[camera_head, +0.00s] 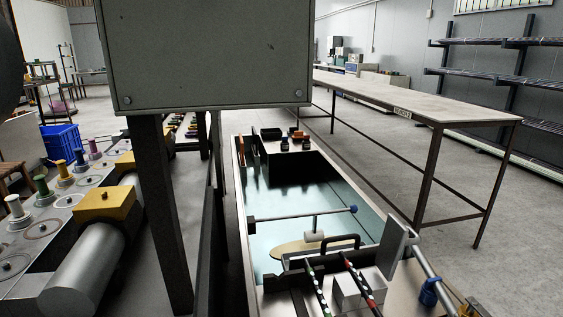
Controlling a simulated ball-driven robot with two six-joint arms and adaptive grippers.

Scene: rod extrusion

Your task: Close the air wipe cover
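The long water trough (243,215) runs away from me in the lower middle of the head view. At its near end is a box-like unit, which seems to be the air wipe, with a black arched handle (340,239). A grey flat plate (393,248) stands tilted up at the unit's right side. It looks like a raised cover, but I cannot tell for sure. A white block (352,290) and two striped rods lie in front of the handle. Neither of my grippers shows in this view.
A large grey cabinet (210,55) on dark legs blocks the upper left. A long table (400,95) and wall shelves (490,80) stand at the right, with open floor between. A machine with yellow blocks (105,205) and spools is at the left.

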